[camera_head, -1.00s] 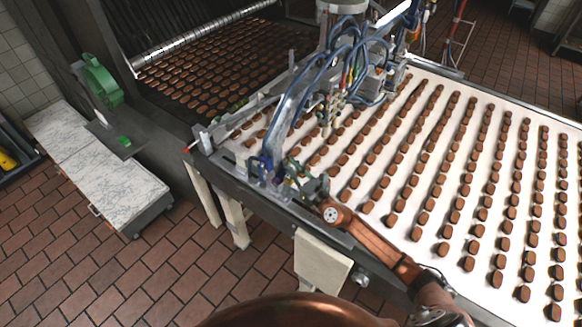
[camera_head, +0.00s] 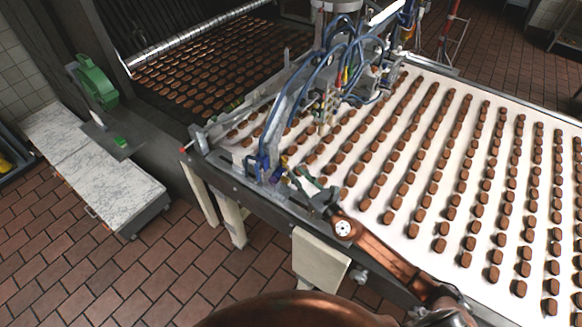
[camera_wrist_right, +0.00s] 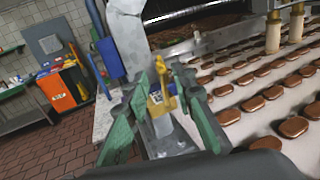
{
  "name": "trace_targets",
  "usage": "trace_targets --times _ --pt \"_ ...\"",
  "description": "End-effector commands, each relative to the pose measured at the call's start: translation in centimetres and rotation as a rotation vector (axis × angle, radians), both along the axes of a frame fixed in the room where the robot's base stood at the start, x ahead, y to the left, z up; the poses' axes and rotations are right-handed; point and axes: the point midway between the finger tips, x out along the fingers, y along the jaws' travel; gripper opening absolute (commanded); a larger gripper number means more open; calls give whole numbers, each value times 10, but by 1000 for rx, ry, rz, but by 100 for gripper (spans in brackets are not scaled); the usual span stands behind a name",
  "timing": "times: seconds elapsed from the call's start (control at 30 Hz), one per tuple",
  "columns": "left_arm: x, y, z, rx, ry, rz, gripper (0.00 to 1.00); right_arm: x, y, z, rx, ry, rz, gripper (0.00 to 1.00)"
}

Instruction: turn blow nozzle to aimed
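The part I take for the blow nozzle is a small yellow piece on a pale metal mount (camera_wrist_right: 163,98), in the right wrist view. My right gripper (camera_head: 304,184) is just right of these parts. In the wrist view its two green-padded fingers (camera_wrist_right: 163,92) stand apart, with the yellow piece showing between them. I see no clear contact, and the depth is hard to tell. My left gripper is not in view.
Rows of brown sandwich pieces (camera_head: 403,190) cover the white belt (camera_head: 365,218). A depositor head with blue hoses (camera_head: 345,60) stands over it. A marble-topped cabinet (camera_head: 105,190) stands at the left. Tiled floor is clear in front of the belt.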

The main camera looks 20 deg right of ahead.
Motion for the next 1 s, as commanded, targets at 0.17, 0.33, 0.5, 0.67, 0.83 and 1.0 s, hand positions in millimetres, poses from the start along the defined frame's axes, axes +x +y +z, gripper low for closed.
trace_targets --times 0.17,0.33,0.5,0.67,0.83,1.0 --pt "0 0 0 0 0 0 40 -32 -11 0 -2 0 0 23" --pt "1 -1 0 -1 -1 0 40 -47 -15 0 -1 0 0 23" --pt "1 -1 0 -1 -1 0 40 -51 -17 1 0 -1 0 23" --pt "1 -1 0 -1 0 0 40 -51 -17 0 0 -1 0 23" --pt "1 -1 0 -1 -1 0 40 -50 -17 0 0 -1 0 23" --pt "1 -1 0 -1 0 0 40 -52 -18 6 47 -2 -16 23"
